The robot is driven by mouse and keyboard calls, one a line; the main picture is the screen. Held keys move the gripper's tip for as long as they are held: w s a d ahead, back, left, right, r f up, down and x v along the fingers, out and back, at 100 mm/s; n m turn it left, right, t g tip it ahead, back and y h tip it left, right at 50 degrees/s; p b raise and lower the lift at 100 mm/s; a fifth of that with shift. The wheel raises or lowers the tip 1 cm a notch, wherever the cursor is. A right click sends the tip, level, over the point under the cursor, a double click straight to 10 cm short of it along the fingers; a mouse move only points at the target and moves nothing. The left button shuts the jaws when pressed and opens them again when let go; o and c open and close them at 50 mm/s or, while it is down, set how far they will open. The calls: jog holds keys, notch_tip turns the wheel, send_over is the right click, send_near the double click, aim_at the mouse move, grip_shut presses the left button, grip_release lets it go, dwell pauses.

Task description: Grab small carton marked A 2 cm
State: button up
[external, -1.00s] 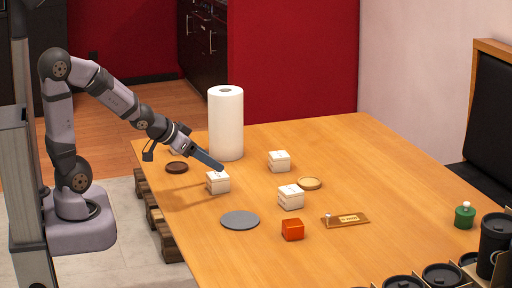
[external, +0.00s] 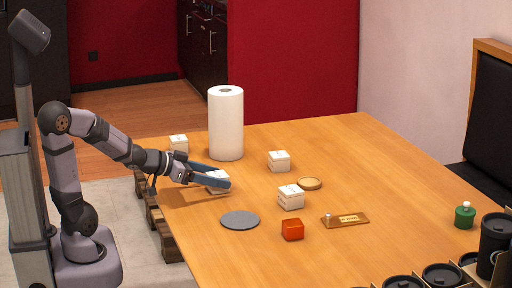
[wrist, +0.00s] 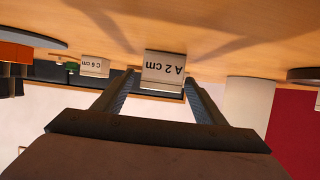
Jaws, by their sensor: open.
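The small white carton (external: 217,179) stands on the table's left part, partly hidden by my gripper's fingers. In the wrist view the carton (wrist: 163,69) shows the print "A 2 cm", upside down. My gripper (external: 218,177) is low over the table, its two fingers open on either side of this carton. In the wrist view my gripper's fingers (wrist: 155,84) frame it, with the carton between or just beyond the tips. I cannot tell whether a finger touches it.
Other white cartons stand behind (external: 279,161), to the right (external: 291,197) and at the far left edge (external: 179,144). The wrist view shows one marked "C 6 cm" (wrist: 95,66). A paper roll (external: 226,125), a grey disc (external: 240,220) and an orange-red cube (external: 293,229) stand around.

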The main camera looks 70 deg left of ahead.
aim_at(227, 177)
jog(key=shift+w, duration=0.1)
jog(key=p+x, duration=0.2)
jog(key=p, duration=0.1)
jog(key=shift+w+p, duration=0.2)
jog(key=shift+p, duration=0.2)
jog(key=w+p, duration=0.1)
jog(key=p, duration=0.2)
jog(key=shift+d+f, duration=0.1)
jog(key=shift+w+f+p, duration=0.25)
jog(key=shift+w+p, duration=0.15)
jog(key=shift+p, duration=0.6)
jog(key=shift+w+f+p, duration=0.1)
jog(key=shift+f+p, duration=0.05)
jog(key=shift+p, duration=0.2)
jog(key=shift+f, duration=0.1)
jog(key=c, duration=1.2)
